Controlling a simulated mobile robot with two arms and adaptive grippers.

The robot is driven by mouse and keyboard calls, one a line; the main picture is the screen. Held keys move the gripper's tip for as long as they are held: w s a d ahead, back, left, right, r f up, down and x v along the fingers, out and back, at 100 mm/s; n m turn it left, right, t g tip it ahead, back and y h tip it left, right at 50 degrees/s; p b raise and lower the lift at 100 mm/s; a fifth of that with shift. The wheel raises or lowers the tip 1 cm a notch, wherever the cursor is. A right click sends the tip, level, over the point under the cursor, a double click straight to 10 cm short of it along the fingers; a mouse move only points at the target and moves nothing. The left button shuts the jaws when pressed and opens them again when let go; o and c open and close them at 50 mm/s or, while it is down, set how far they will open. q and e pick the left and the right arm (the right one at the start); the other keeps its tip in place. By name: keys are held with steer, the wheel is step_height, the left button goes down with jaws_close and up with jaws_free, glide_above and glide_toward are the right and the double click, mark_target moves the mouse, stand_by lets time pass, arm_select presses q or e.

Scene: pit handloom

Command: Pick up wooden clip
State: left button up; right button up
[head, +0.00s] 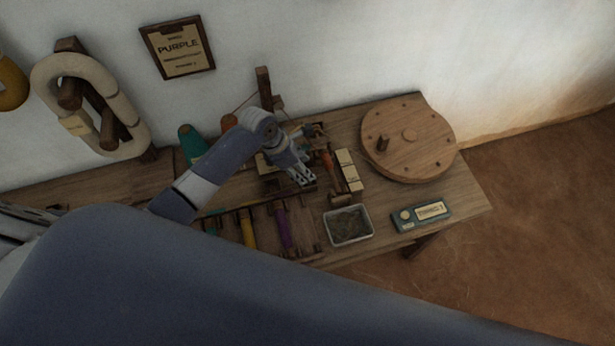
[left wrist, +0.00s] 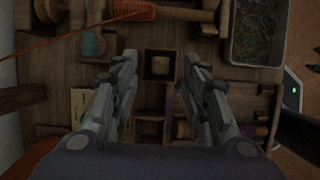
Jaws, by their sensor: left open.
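My left gripper (head: 306,180) hangs over the crowded middle of the wooden bench, its arm coming in from the left. In the left wrist view both fingers of the left gripper (left wrist: 157,68) are apart with nothing held between them. A small square wooden piece (left wrist: 160,66) with a dark surround lies below, in line with the gap between the fingertips. It may be the wooden clip, but I cannot tell for sure. The gripper covers this spot in the head view.
A metal tray of dark scraps (head: 348,241) stands front right of the gripper, beside a blue device (head: 437,222). A round wooden disc (head: 425,150) lies farther right. Cream blocks (head: 350,178) stand close by. Yellow (head: 248,229) and purple bobbins (head: 284,229) lie in a rack.

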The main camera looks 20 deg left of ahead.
arm_select(q)
steer(key=x, duration=0.3)
steer(key=shift+d+f, duration=0.1)
steer(key=shift+f, duration=0.05)
steer(key=shift+w+d+f, duration=0.15)
steer(key=shift+f, duration=0.2)
steer(key=shift+w+f, duration=0.1)
steer(key=shift+f, duration=0.15)
steer(key=c, duration=0.9)
arm_select(e)
steer(key=shift+w+a, duration=0.5)
steer(key=shift+w, duration=0.25)
